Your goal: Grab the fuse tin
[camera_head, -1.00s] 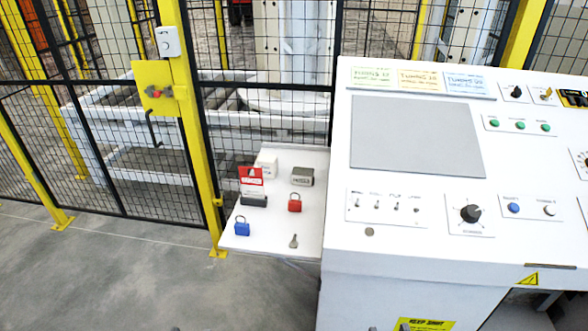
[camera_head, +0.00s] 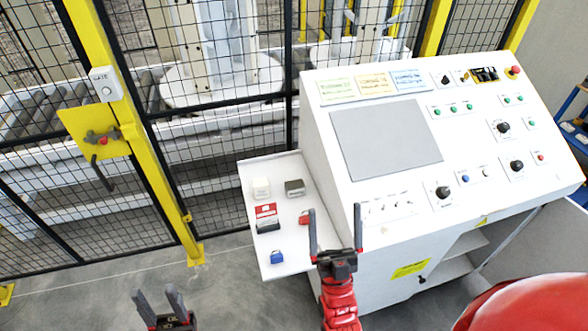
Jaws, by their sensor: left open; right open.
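A small grey-olive box (camera_head: 295,188), which looks like the fuse tin, sits at the back right of the white side shelf (camera_head: 262,178). Its top and front show, and nothing touches it. My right gripper (camera_head: 335,212) is open and empty, in front of the console and to the right of and nearer than the tin. Its left finger overlaps the red padlock (camera_head: 303,218) in the picture. My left gripper (camera_head: 157,294) is open and empty low in the picture, over the floor left of the shelf.
Beside the tin is a white box (camera_head: 261,188). A red-and-white card holder (camera_head: 266,215) and a blue padlock (camera_head: 277,257) stand nearer. The control console (camera_head: 390,205) rises to the right. A mesh fence with a yellow post (camera_head: 140,130) stands behind and left.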

